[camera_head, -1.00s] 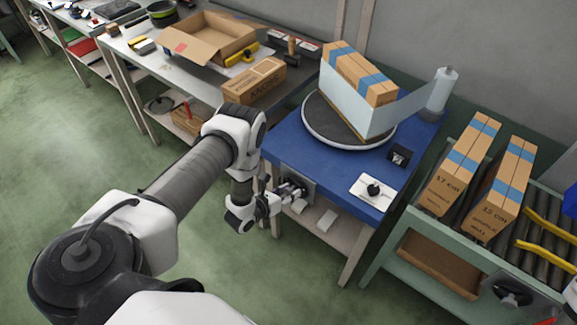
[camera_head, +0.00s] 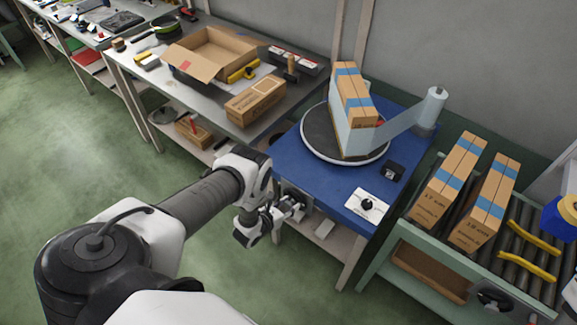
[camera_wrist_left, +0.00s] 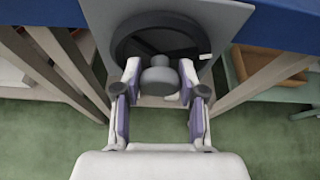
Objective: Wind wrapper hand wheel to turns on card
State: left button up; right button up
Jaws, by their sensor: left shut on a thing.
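The wrapper's hand wheel (camera_wrist_left: 122,47) is a dark ring on a grey plate at the front of the blue table (camera_head: 290,160). My left gripper (camera_head: 293,208) is at this wheel. In the left wrist view its fingers (camera_wrist_left: 160,84) are closed on the wheel's grey knob (camera_wrist_left: 160,75). On the table, a round turntable (camera_head: 318,140) carries tan cartons (camera_head: 352,92) with blue bands. Clear film (camera_head: 398,122) runs from them to a roll on a post (camera_head: 432,108). A white card (camera_head: 371,213) with a black knob lies at the table's front right; its writing is unreadable. My right gripper is out of view.
A small black box (camera_head: 393,171) sits behind the card. At right, a roller conveyor (camera_head: 505,262) holds two banded carton stacks (camera_head: 447,180). At left, a bench holds an open carton (camera_head: 208,52) and a closed box (camera_head: 255,102). Table legs flank the wheel.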

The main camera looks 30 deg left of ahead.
pick_arm(q)
jog(key=shift+w+r+p, duration=0.15)
jog(key=shift+w+p, duration=0.05)
jog(key=shift+p, duration=0.15)
dwell(0.7)
jog(key=o, duration=1.1)
jog(key=shift+o, duration=0.2)
